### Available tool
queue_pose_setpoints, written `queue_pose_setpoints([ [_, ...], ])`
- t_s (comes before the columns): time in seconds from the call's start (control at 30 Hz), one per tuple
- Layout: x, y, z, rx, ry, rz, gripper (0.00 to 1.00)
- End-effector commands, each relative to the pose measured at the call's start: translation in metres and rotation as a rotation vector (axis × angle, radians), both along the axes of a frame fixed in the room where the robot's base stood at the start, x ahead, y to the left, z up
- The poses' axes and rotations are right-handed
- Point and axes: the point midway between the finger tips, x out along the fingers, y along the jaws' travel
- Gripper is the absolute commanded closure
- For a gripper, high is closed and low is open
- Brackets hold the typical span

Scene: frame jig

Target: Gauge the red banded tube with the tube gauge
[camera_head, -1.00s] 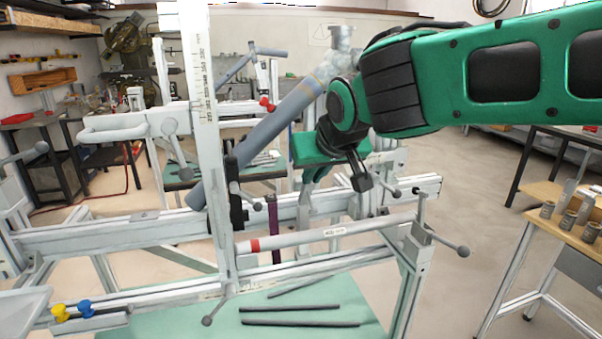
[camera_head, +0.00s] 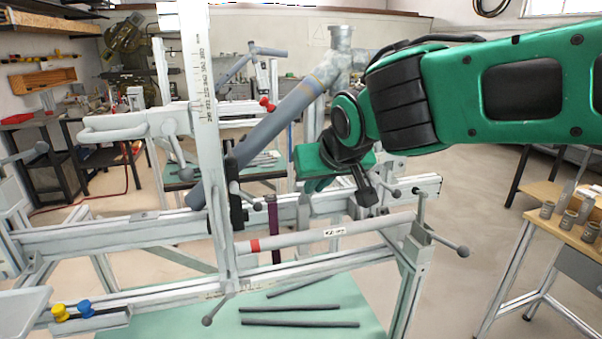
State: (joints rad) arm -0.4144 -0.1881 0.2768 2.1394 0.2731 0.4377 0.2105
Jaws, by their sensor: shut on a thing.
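The red banded tube (camera_head: 300,239) is a pale grey tube with a red band near its left end and a small label near its right. It lies nearly level along the front of the frame jig (camera_head: 140,231), its left end by the tall scaled upright. My gripper (camera_head: 352,194) is above and behind the tube's right part, apart from it in the picture. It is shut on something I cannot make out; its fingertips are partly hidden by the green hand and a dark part. I cannot pick out the tube gauge for certain.
The scaled upright (camera_head: 198,75) and a thick slanted blue-grey tube (camera_head: 270,128) stand close left of my gripper. A clamp with ball-ended handles (camera_head: 425,232) is at the right. Dark rods (camera_head: 300,323) lie on the green mat below. A wooden-topped bench (camera_head: 560,225) is at right.

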Motion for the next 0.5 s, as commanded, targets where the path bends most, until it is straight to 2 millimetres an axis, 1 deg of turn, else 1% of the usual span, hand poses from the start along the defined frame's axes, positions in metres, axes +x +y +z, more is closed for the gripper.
queue_pose_setpoints([
  [0.03, 0.0006, -0.0029, -0.0016, -0.003, 0.003, -0.007, 0.89],
  [0.07, 0.0006, -0.0029, -0.0015, -0.003, 0.003, -0.006, 0.82],
  [0.1, 0.0006, -0.0026, -0.0014, -0.003, 0.003, -0.006, 0.72],
  [0.13, 0.0005, -0.0024, -0.0013, -0.002, 0.002, -0.006, 0.69],
  [0.5, -0.0021, -0.0013, 0.0027, 0.0, 0.0, -0.001, 0.69],
])
